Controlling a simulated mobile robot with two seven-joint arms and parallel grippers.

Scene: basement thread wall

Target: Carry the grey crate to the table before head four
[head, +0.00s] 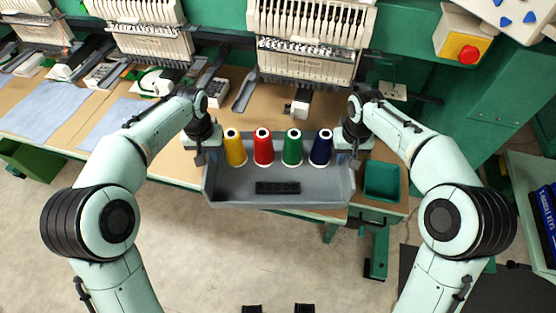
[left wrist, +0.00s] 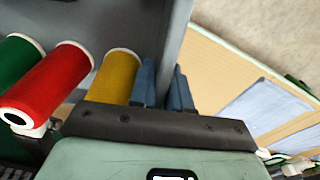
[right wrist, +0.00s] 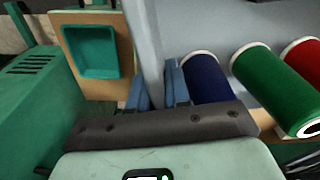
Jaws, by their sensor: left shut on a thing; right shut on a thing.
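The grey crate (head: 225,190) is at the front edge of the tan table, below an embroidery head in the head view. Four thread cones stand in it in a row: yellow (head: 235,150), red (head: 263,150), green (head: 292,150) and navy (head: 321,150). My left gripper (head: 206,155) is shut on the crate's left wall; the wall shows between its fingers in the left wrist view (left wrist: 162,85). My right gripper (head: 350,155) is shut on the right wall, also seen in the right wrist view (right wrist: 158,85). Whether the crate touches the table cannot be told.
The tan table (head: 170,158) runs along the machines. A green tray (head: 382,182) lies just right of the crate. Blue cloths (head: 45,108) lie at left. A control box with a red button (head: 468,54) hangs upper right. The floor (head: 190,250) in front is clear.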

